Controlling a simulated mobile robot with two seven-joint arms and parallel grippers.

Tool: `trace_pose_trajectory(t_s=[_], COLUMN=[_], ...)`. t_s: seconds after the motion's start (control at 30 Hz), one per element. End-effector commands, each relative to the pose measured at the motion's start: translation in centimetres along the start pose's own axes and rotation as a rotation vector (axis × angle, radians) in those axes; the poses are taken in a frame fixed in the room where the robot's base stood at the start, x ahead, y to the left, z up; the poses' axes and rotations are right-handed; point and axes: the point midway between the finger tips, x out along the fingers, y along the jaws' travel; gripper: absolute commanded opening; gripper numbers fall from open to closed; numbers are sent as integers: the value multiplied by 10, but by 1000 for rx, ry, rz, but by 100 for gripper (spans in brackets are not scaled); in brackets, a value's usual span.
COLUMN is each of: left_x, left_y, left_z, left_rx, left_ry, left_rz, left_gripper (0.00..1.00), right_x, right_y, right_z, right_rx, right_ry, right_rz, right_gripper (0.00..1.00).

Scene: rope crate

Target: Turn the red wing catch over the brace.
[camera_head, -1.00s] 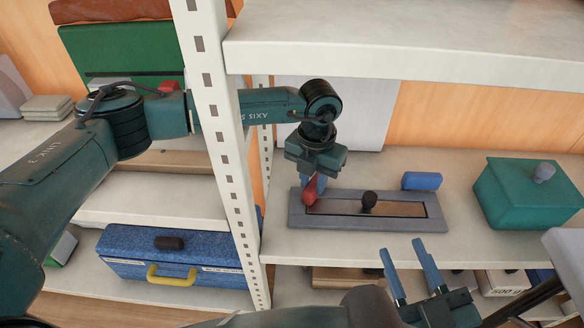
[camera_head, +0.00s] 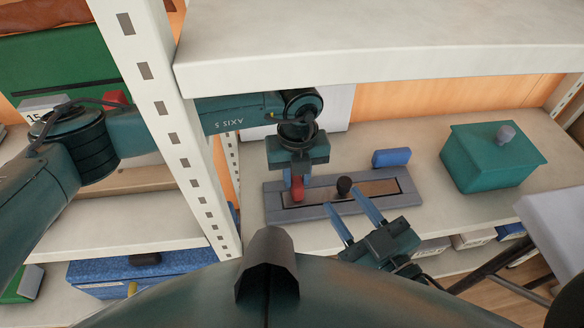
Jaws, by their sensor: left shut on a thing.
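The red wing catch (camera_head: 298,190) sits at the left end of a grey frame (camera_head: 410,194) on the shelf. My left gripper (camera_head: 297,178) points down from above and is shut on the catch, partly hiding it. A brown panel (camera_head: 372,188) lies inside the frame and has a dark round knob (camera_head: 344,185). This panel may be the brace, but I cannot tell for sure. My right gripper (camera_head: 341,198) is open and empty. Its blue fingers point toward the frame's front edge, near the knob in the picture; I cannot tell whether they touch it.
A blue block (camera_head: 391,157) lies behind the frame. A teal box (camera_head: 490,160) with a grey knob stands to the right. A white perforated post (camera_head: 165,115) stands left of the frame, and an upper shelf (camera_head: 370,45) overhangs. Shelf surface between frame and teal box is clear.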

Motion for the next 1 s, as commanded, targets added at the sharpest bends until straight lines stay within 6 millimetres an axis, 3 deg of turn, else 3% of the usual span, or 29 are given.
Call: trace_pose_trajectory(t_s=[0.3,0.33,0.57,0.83,1.0], left_x=[-1,-1,-1,-2,-25], left_y=[-2,-2,-1,-1,-1], left_z=[2,2,1,1,1], left_rx=[-8,-8,-5,-3,-3], left_ry=[-7,-7,-5,-3,-5], left_rz=[-8,-9,-5,-3,-5], left_gripper=[0,26,45,45,45], right_x=[0,0,0,0,0], right_y=[0,0,0,0,1], right_z=[0,0,0,-1,-3], right_rx=[0,0,0,0,7], right_ry=[-1,0,1,2,-23], right_rz=[1,1,0,0,-1], right_gripper=[36,36,36,36,36])
